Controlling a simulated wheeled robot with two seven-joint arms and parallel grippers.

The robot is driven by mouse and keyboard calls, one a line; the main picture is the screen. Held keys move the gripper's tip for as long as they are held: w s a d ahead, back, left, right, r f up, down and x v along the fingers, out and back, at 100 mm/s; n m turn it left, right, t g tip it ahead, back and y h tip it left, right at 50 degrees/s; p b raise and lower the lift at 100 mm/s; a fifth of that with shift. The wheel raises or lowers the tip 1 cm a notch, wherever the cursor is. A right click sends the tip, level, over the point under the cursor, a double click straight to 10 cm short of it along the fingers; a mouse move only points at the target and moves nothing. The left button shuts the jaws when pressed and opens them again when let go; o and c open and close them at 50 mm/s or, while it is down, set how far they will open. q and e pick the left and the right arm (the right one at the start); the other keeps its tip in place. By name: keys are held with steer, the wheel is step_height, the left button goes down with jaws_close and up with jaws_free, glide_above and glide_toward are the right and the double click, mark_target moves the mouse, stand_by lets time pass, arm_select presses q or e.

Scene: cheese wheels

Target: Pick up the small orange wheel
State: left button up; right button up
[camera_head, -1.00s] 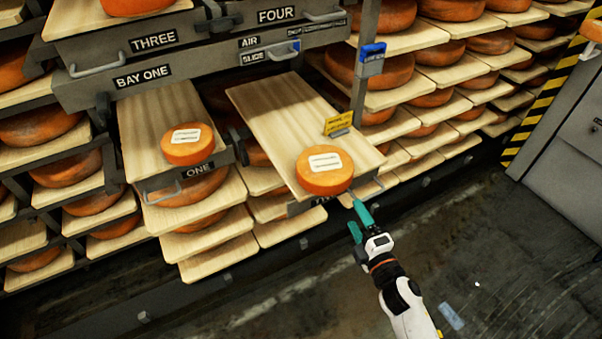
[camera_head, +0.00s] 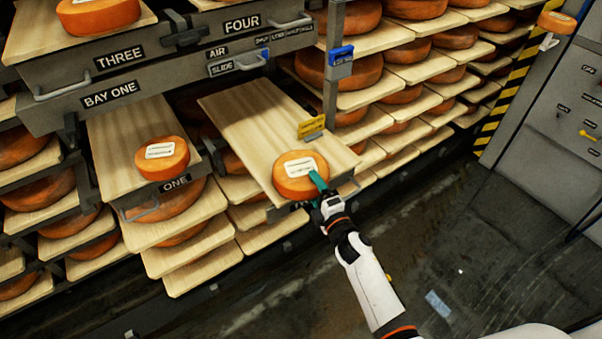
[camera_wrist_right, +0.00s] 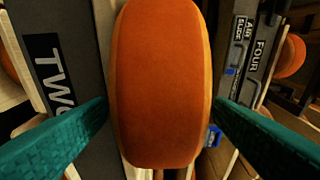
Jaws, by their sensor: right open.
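A small orange wheel (camera_head: 300,178) with a white label on top lies flat near the front end of the pulled-out board marked TWO. It fills the middle of the right wrist view (camera_wrist_right: 160,85), seen from its side. My right gripper (camera_head: 319,185) is at the front right of this wheel. Its teal fingers (camera_wrist_right: 160,110) are open, one on each side of the wheel in the wrist view; I cannot tell whether they touch it. A similar labelled orange wheel (camera_head: 163,159) lies on board ONE to the left. My left gripper is not in view.
A yellow tag (camera_head: 311,127) stands on the right edge of board TWO (camera_head: 250,115). Racks of wheels fill the back and left. Another wheel (camera_head: 98,14) sits on shelf THREE.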

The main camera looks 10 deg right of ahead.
jaws_close()
steer(key=shift+r, duration=0.5)
step_height(320, 180, up, 10)
steer(key=p, duration=0.3)
steer(key=shift+f, duration=0.25)
